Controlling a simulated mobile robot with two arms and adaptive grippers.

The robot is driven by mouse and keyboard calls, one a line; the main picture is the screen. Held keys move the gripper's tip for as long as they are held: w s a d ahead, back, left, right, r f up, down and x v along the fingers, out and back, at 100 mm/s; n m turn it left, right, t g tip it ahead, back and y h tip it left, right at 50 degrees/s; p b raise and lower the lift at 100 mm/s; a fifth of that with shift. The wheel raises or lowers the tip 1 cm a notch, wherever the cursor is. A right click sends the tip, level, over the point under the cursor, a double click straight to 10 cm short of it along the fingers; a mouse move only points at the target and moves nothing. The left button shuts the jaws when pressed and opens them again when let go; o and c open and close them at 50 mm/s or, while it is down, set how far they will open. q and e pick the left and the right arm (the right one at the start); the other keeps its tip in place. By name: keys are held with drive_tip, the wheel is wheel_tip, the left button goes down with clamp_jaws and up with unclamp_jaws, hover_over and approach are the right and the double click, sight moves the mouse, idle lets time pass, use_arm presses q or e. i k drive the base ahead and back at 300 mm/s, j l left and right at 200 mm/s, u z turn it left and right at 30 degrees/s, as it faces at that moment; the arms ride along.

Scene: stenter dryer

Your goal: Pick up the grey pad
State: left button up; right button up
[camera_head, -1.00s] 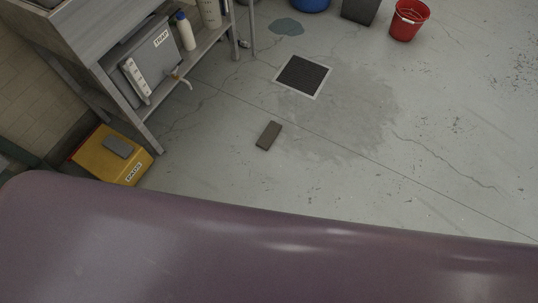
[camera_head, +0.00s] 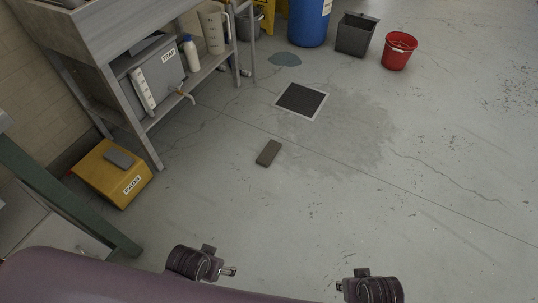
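A grey pad (camera_head: 119,159) lies flat on top of a yellow box (camera_head: 96,178) with a white label that seems to read PADS, on the floor at the left. A darker, brownish-grey flat block (camera_head: 268,153) lies on the open floor near the middle. My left gripper (camera_head: 222,270) and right gripper (camera_head: 346,287) show only as dark, stubby shapes at the bottom edge, well apart from both. Their fingers are too small and partly hidden to tell open from shut.
A metal bench (camera_head: 150,118) with a TRAP box and bottles on its shelf stands behind the yellow box. A green beam (camera_head: 60,195) crosses at the left. The right-hand floor is clear.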

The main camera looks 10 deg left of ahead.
sight(118, 157)
drive_tip(key=u, duration=1.65)
